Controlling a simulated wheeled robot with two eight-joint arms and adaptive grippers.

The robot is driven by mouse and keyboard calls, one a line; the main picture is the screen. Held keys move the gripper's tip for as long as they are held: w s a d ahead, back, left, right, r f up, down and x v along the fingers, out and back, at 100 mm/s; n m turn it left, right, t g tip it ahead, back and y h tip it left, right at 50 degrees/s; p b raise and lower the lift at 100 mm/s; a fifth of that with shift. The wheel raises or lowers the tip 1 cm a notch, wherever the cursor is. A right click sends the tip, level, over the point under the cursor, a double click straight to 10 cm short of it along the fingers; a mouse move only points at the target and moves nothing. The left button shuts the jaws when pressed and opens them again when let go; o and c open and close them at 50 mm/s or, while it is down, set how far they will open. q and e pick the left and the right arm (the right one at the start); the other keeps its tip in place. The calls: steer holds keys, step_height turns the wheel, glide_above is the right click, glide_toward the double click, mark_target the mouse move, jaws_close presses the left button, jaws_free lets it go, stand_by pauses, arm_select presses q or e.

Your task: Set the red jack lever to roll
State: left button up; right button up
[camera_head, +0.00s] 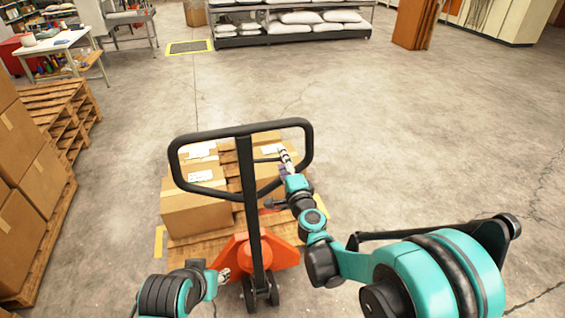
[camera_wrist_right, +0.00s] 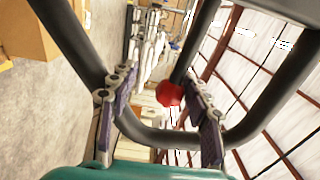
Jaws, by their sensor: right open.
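The pallet jack has a black loop handle (camera_head: 242,134) standing upright over its orange-red base (camera_head: 284,257). Its red lever knob (camera_wrist_right: 170,94) shows in the right wrist view, at the end of a thin black lever within the handle loop. My right gripper (camera_head: 283,155) is at the right side of the loop. In the right wrist view its fingers (camera_wrist_right: 160,85) are spread, with the knob appearing between them and no visible grip on it. My left gripper (camera_head: 223,274) is low, left of the jack's shaft; its jaw opening is too small to tell.
Cardboard boxes (camera_head: 196,211) sit on a wooden pallet (camera_head: 203,238) behind the jack handle. Stacked boxes (camera_head: 20,225) and pallets (camera_head: 60,110) stand at the left. A shelf with white sacks (camera_head: 290,36) is at the back. The concrete floor at the right is clear.

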steer(key=v, duration=1.3)
stand_by(0.4)
